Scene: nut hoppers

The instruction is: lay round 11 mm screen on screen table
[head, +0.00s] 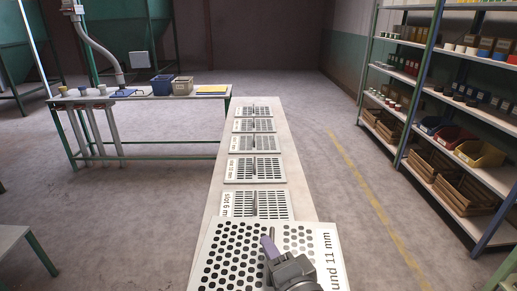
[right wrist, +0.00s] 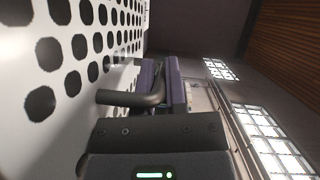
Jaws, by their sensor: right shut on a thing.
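The round 11 mm screen (head: 228,257) is a pale perforated plate with round holes, its label partly showing as "und 11 mm". It also shows in the right wrist view (right wrist: 62,85) with its dark bent handle (right wrist: 140,98). My right gripper (head: 269,246) is shut on that handle, over the plate. The plate covers the near end of a long pale bench (head: 210,196) and looks raised above it; the gap under it is hidden. Several other screens with handles lie in a row along the bench. My left gripper is not in view.
A green-legged table (head: 140,98) at the back left carries cups, a blue bin (head: 163,85), a box (head: 182,86) and a yellow item. Shelves (head: 450,95) with bins stand on the right. A table corner (head: 12,236) shows at lower left. The floor between is clear.

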